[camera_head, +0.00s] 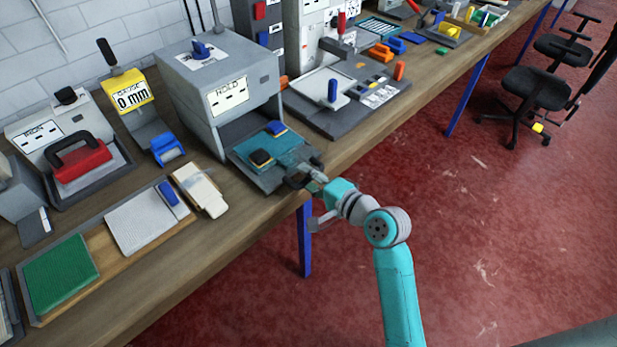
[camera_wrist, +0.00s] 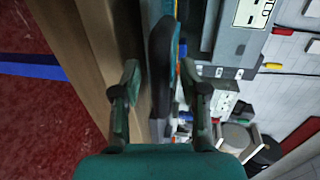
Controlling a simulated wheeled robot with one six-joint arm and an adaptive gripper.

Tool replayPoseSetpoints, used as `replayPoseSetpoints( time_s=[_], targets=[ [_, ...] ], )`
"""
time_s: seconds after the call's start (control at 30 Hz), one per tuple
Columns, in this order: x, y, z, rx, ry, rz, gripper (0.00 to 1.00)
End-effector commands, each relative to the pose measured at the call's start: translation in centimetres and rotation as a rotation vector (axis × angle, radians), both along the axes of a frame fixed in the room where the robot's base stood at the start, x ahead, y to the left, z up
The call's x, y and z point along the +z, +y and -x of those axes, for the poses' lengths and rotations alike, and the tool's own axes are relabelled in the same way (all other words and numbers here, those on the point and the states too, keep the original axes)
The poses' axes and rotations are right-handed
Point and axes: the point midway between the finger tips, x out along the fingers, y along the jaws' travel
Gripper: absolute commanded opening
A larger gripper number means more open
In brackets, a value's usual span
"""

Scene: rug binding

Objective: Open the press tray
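The press is a grey box (camera_head: 205,85) with a "HOLD" label and a blue knob on top. Its press tray (camera_head: 262,178) sticks out of the opening at the front, with a teal surface and a black block and a blue block on it. My gripper (camera_head: 304,179) is at the tray's front edge, by a dark handle. In the wrist view my gripper (camera_wrist: 159,72) has its fingers apart, with the dark handle (camera_wrist: 161,60) showing between them. The right finger looks close to the handle; whether it touches I cannot tell.
Red floor is free in front; a black chair (camera_head: 535,88) stands far right.

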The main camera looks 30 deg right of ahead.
Motion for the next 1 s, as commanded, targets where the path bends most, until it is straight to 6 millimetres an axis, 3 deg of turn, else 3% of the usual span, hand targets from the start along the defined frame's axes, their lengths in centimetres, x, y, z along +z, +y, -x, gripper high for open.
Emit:
replayPoseSetpoints(
  time_s=[0.33, 0.73, 1.0],
  targets=[
    [0.2, -0.5, 1.2, -0.004, 0.000, 0.000, 0.43],
    [1.8, -2.8, 8.2, -0.005, 0.000, -0.001, 0.43],
    [2.4, -3.6, 10.8, -0.001, 0.000, -0.001, 0.43]
  ],
)
